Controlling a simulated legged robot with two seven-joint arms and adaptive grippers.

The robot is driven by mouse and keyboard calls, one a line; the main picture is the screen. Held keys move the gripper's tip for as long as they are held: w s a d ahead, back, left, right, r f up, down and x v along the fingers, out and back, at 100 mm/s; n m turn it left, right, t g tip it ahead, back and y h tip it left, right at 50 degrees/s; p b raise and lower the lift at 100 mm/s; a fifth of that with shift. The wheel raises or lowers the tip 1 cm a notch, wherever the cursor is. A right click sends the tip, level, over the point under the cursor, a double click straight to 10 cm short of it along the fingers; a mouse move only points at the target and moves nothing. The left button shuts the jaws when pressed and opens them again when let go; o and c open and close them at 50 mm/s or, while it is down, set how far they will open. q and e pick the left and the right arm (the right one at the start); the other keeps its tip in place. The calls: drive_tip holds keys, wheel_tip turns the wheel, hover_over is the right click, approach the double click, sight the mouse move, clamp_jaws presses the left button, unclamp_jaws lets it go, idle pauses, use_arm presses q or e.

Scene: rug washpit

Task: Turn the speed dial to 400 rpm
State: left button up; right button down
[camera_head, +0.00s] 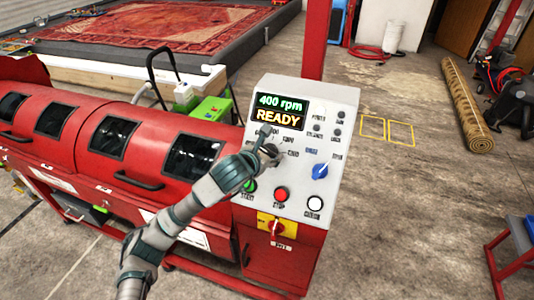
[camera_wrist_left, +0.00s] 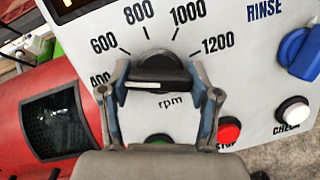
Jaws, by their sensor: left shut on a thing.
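The speed dial (camera_wrist_left: 158,72) is a black bar knob on a grey round base, ringed by marks 400 to 1200 in the left wrist view. Its white line lies at the left end of the bar, towards the 400 mark. My left gripper (camera_wrist_left: 163,88) is shut on the bar, with one finger at each end. In the head view my left gripper (camera_head: 267,147) reaches the panel and partly hides the dial (camera_head: 273,155). The display (camera_head: 279,112) reads 400 rpm and READY. My right gripper is not in view.
The white panel (camera_head: 345,105) also carries a blue rinse knob (camera_head: 320,171), green (camera_head: 249,186), red (camera_head: 281,194) and white (camera_head: 315,203) buttons, and a red switch on yellow (camera_head: 277,228). A red drum machine (camera_head: 85,180) stands left. A rolled rug (camera_head: 465,110) lies right.

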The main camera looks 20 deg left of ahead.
use_arm(q)
drive_tip(key=shift+d+f+n+y, duration=0.1)
drive_tip(key=shift+n+y, duration=0.2)
drive_tip(key=shift+n, duration=0.7)
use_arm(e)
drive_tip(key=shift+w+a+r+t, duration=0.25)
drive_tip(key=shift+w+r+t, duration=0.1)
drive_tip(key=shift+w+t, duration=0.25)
use_arm(q)
drive_tip(key=shift+r+n, duration=0.2)
drive_tip(key=shift+n, duration=0.1)
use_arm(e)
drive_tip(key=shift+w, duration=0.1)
use_arm(q)
drive_tip(key=o, duration=1)
drive_tip(key=shift+w, duration=0.1)
drive_tip(key=shift+c, duration=0.2)
drive_tip(key=shift+o, duration=1)
drive_tip(key=shift+w+f, duration=0.1)
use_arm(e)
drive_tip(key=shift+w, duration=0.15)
